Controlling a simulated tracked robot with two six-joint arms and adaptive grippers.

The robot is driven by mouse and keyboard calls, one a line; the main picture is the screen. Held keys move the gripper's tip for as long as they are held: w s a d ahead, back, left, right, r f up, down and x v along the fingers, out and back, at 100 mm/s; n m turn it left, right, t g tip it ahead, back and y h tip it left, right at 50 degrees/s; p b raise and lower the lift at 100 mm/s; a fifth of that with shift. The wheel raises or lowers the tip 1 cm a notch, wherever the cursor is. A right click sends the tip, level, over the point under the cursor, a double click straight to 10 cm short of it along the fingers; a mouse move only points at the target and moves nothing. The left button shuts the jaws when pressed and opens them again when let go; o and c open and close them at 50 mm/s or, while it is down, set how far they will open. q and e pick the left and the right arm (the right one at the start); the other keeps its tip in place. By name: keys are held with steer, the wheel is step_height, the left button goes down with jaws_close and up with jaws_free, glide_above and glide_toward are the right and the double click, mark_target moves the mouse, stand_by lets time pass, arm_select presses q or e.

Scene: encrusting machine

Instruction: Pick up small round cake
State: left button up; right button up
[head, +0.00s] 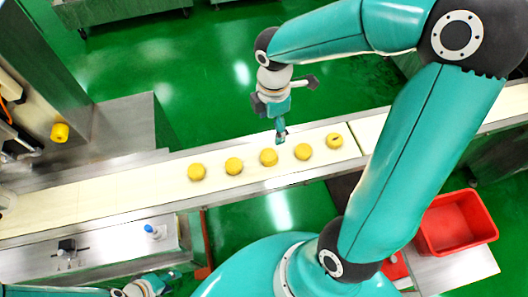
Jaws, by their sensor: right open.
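Several small round yellow cakes stand in a row on the pale conveyor belt (100,195). From left to right they are the first cake (196,172), the second cake (234,166), the middle cake (269,157), another cake (303,152) and the rightmost cake (334,141), which has a dark mark on top. My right gripper (281,138) is open and empty, pointing down just behind the row, near the middle cake. Its height above the belt is hard to judge. My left gripper (168,281) is at the bottom left edge, away from the cakes; its jaws are too small to read.
A yellow piece (60,132) shows at the machine on the left. A red bin (456,222) stands at the right, in front of the belt. A blue-topped knob (150,229) is on the metal front panel. My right arm covers part of the belt at right.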

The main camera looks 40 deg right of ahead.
glide_above(268, 154)
step_height(268, 154, down, 9)
steer(key=shift+r+b, duration=0.2)
steer(key=shift+b, duration=0.1)
steer(key=shift+f, duration=3.05)
steer(key=c, duration=1.2)
steer(key=shift+c, duration=0.2)
steer(key=shift+r, duration=0.2)
